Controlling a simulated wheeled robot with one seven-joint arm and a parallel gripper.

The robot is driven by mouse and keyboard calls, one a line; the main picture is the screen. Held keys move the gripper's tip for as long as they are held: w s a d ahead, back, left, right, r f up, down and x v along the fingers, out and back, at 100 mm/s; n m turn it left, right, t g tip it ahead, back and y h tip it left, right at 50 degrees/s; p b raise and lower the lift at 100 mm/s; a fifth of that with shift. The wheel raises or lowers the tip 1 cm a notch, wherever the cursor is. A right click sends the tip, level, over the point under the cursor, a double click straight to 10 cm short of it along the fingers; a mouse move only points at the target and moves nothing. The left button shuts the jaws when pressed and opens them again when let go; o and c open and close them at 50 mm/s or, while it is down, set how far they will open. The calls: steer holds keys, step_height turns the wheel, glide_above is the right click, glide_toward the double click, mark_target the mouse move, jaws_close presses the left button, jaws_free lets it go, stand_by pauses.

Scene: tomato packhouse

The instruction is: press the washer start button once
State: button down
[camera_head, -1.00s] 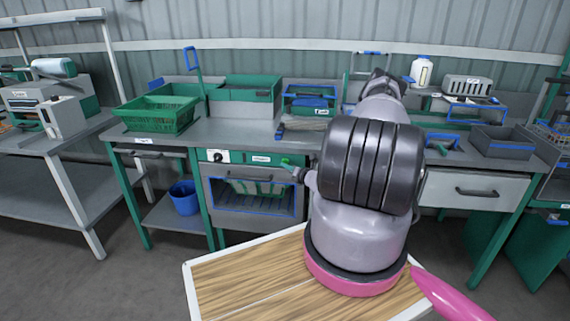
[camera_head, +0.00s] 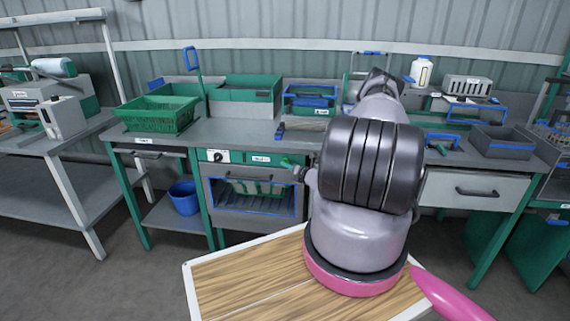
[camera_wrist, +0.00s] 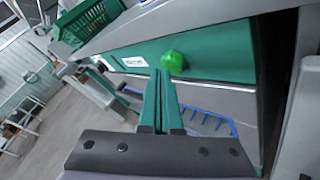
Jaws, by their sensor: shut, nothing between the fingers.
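The washer (camera_head: 250,205) is built in under the bench, with a green control panel above its blue-framed window. The green start button (camera_head: 286,162) sits at the right end of that panel. In the wrist view the round green button (camera_wrist: 174,62) is close by, to the right of a white label (camera_wrist: 135,62). My gripper (camera_wrist: 161,73) is shut and empty, its green fingers pointing at the panel. Its tips appear just below and left of the button; I cannot tell whether they touch the panel. In the head view my arm hides most of the gripper.
A dial (camera_head: 217,156) is at the panel's left end. A handle (camera_head: 248,178) crosses the washer front. A green basket (camera_head: 158,122) and a green crate (camera_head: 243,97) stand on the bench above. A blue bucket (camera_head: 185,198) stands on the shelf at left.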

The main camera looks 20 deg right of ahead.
steer(key=shift+w+d, duration=0.25)
steer(key=shift+w, duration=0.15)
stand_by(0.7)
steer(key=shift+s, duration=0.15)
steer(key=shift+s+a, duration=0.45)
steer(key=shift+s, duration=0.15)
steer(key=shift+s+a, duration=0.1)
steer(key=s+a, duration=0.1)
steer(key=s, duration=0.1)
steer(key=s+a, duration=0.1)
steer(key=s, duration=0.1)
steer(key=shift+a, duration=0.35)
stand_by(0.5)
